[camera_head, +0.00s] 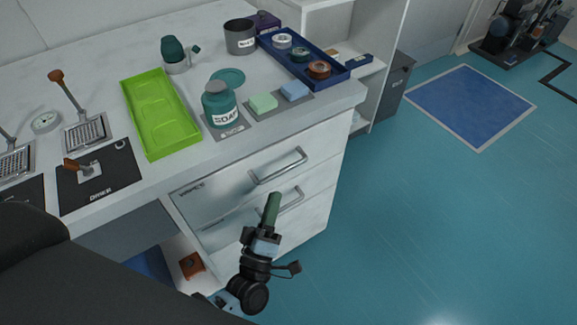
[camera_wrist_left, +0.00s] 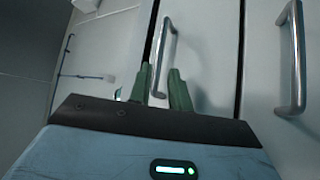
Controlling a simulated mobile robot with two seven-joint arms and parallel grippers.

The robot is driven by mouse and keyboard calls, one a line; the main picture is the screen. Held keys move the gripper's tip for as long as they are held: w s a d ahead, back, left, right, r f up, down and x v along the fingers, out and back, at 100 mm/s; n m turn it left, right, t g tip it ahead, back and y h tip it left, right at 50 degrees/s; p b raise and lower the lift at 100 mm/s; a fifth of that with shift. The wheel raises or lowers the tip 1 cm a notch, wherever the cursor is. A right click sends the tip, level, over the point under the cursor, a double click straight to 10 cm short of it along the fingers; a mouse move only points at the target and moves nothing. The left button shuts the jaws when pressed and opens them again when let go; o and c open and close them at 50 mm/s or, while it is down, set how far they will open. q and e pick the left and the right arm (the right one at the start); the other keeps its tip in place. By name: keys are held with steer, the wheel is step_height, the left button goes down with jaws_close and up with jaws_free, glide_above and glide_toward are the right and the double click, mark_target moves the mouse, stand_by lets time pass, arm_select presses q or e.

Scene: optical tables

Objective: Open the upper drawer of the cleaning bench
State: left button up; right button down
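The white cleaning bench has two drawers, one above the other. The upper drawer (camera_head: 232,190) looks shut, with a metal bar handle (camera_head: 279,167). The lower drawer has a similar handle (camera_head: 292,201), partly hidden behind my left gripper (camera_head: 272,200). That gripper is in front of the drawers, its green fingers pointing at the bench. In the left wrist view its fingers (camera_wrist_left: 161,75) are apart, with a handle (camera_wrist_left: 166,52), apparently the upper one, lined up beyond and between them. I see no contact. The other handle (camera_wrist_left: 292,58) is at right. My right gripper is not in view.
An open shelf with an orange-brown item (camera_head: 192,265) is left of the drawers.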

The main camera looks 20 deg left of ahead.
mark_target(282, 170)
arm_select(q)
steer(key=shift+p+x, duration=0.55)
steer(key=shift+x, duration=3.35)
steer(key=shift+s, duration=0.1)
jaws_close()
